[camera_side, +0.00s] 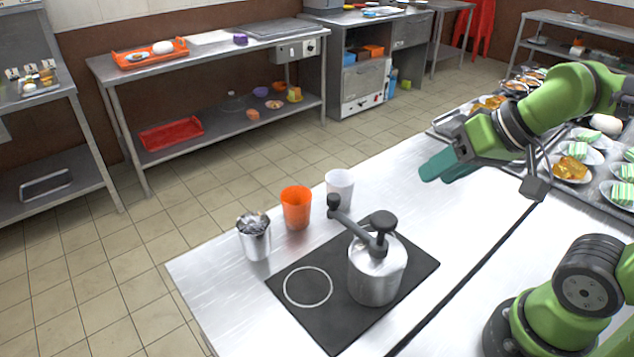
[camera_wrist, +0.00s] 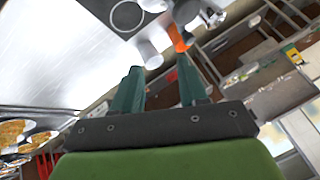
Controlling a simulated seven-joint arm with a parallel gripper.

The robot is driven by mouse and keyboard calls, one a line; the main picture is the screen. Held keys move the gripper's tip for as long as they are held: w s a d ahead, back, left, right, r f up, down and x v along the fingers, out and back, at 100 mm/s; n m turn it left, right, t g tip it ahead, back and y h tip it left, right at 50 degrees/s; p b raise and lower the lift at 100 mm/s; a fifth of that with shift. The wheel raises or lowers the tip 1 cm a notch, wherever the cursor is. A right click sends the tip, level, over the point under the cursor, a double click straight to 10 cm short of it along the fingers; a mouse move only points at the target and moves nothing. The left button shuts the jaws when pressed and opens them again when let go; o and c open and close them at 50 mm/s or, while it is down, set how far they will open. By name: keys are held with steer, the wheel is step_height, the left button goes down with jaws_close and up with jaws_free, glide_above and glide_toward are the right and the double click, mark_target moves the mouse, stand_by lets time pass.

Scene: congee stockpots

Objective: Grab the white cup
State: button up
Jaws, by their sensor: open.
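The white cup (camera_side: 340,187) stands upright near the back edge of the metal table, to the right of the orange cup (camera_side: 296,207). In the wrist view the white cup (camera_wrist: 150,56) shows between and beyond my fingertips. My gripper (camera_side: 438,167) is open and empty, held above the table, to the right of the white cup and clear of it. Its two teal fingers (camera_wrist: 159,66) are spread apart in the wrist view.
A metal cup (camera_side: 254,238) with shiny contents stands left of the orange cup. A steel pump pot (camera_side: 376,272) sits on a black mat (camera_side: 318,325), in front of the white cup. Plates of food (camera_side: 571,169) fill the right side. The table between gripper and cup is clear.

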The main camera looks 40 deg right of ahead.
steer(key=o, duration=1.1)
steer(key=m+g+h, duration=0.2)
steer(key=g, duration=0.5)
glide_above(340, 187)
steer(key=d, duration=0.2)
step_height(340, 187, down, 7)
step_height(340, 187, up, 2)
steer(key=w+m, duration=0.1)
steer(key=w, duration=0.1)
steer(key=shift+w+d+f, duration=0.1)
steer(key=shift+w+f, duration=0.05)
steer(key=shift+f, duration=4.1)
steer(key=shift+w+d+f, duration=0.1)
steer(key=shift+f, duration=4.1)
